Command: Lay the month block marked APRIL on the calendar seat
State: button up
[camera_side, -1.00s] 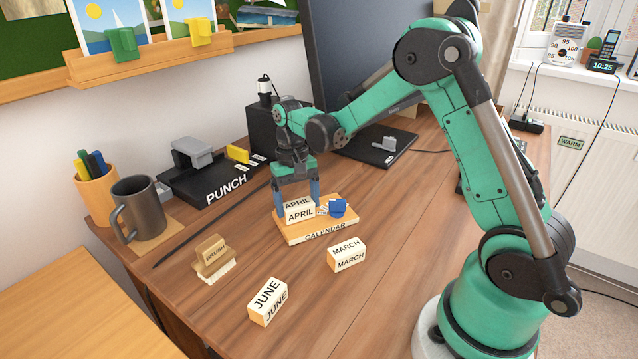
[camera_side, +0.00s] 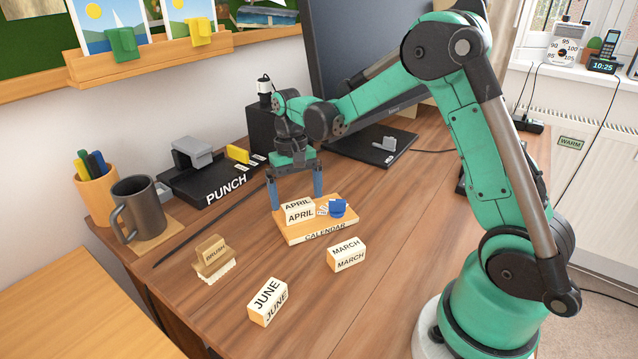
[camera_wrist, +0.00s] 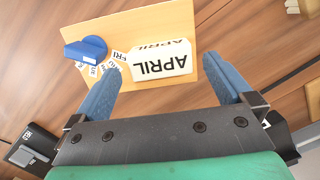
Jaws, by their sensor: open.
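The cream month block marked APRIL (camera_side: 299,212) lies on the wooden calendar base (camera_side: 309,239), on its left part. In the wrist view the APRIL block (camera_wrist: 161,62) shows upside down on the base (camera_wrist: 137,24). My gripper (camera_side: 295,204) is open and empty, its blue fingers just behind and above the block. In the wrist view the fingers (camera_wrist: 168,74) are spread wide, with the block beyond their tips. The outline of the seat under the block is hidden.
A blue knob (camera_side: 338,208) with small day tags stands on the base, right of the APRIL block. The MARCH block (camera_side: 346,255), JUNE block (camera_side: 267,302) and brush (camera_side: 212,257) lie in front. A punch (camera_side: 218,178) and mug (camera_side: 140,207) stand left.

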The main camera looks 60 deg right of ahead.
aim_at(295, 202)
jog(key=shift+w+d+r, duration=0.1)
jog(key=shift+w+r, duration=0.05)
jog(key=shift+r, duration=1.1)
jog(key=shift+w+d+r, duration=0.1)
jog(key=shift+w+r, duration=0.05)
jog(key=shift+r, duration=1.05)
jog(key=shift+a+r, duration=0.1)
jog(key=shift+a, duration=0.05)
jog(key=s+a+r+n+t, duration=0.3)
jog(key=s+a+n+t, duration=0.2)
jog(key=s+a+t, duration=0.3)
jog(key=shift+s+a+r+n+t+h, duration=0.3)
jog(key=shift+s+n+t+h, duration=0.1)
jog(key=shift+s, duration=0.5)
